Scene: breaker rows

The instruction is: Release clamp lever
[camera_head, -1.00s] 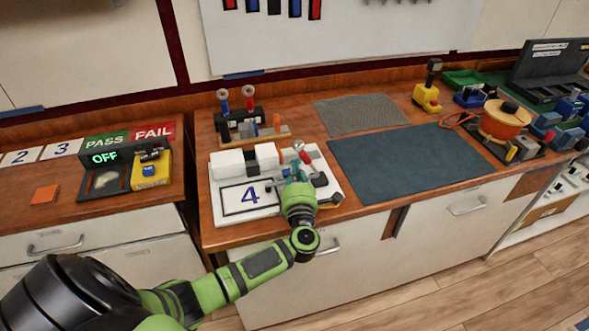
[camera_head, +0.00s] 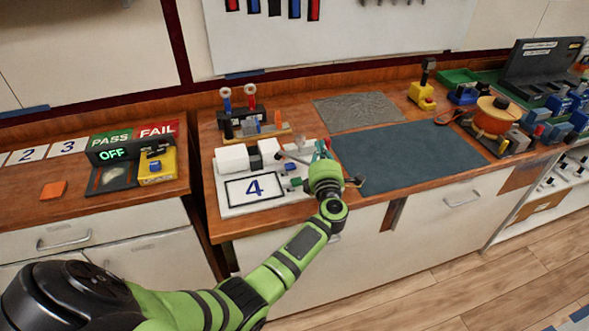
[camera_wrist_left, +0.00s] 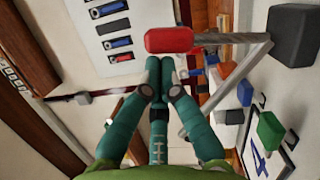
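The clamp lever shows in the left wrist view as a red grip (camera_wrist_left: 168,40) on a grey metal bar that runs right toward a dark block. In the head view the clamp stands on the white board (camera_head: 225,207), partly hidden by my left gripper. My left gripper (camera_wrist_left: 159,72) has teal fingers. Their tips are together with nothing visible between them, just beside the red grip; I cannot tell whether they touch it. In the head view my left gripper (camera_head: 322,152) is over the right side of the board, its fingers mostly hidden. My right gripper is not in view.
A number 4 card (camera_head: 254,189) and white blocks are on the board. A rack with red and blue knobs (camera_head: 243,118) stands behind. A dark mat (camera_head: 410,155) lies clear to the right. The left bench holds a PASS/FAIL sign (camera_head: 135,137) and an OFF display.

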